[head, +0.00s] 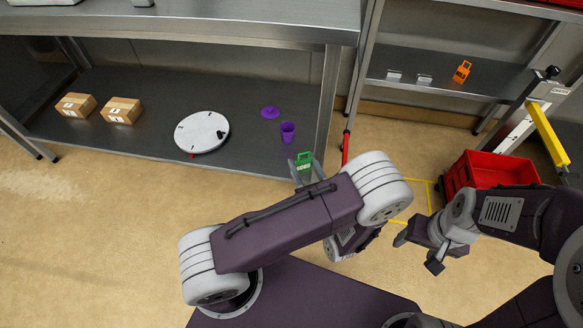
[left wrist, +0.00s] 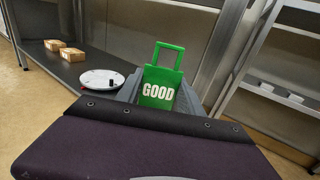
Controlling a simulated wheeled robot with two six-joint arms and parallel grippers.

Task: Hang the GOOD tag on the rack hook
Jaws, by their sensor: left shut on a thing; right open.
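The green GOOD tag (head: 304,158) has a square loop handle on top and white lettering. It stands upright between the fingers of my left gripper (head: 304,168), which is shut on it in front of the right end of the steel bench. The tag also shows face-on in the left wrist view (left wrist: 160,90), with a grey finger on each side. My right gripper (head: 420,252) is open and empty, low over the floor at the right. I cannot make out the rack hook in either view.
A rack shelf (head: 430,72) holds an orange tag (head: 461,72) and small white cards. A red crate (head: 492,168) stands at the right. The bench leg (head: 326,110) is close to the tag.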

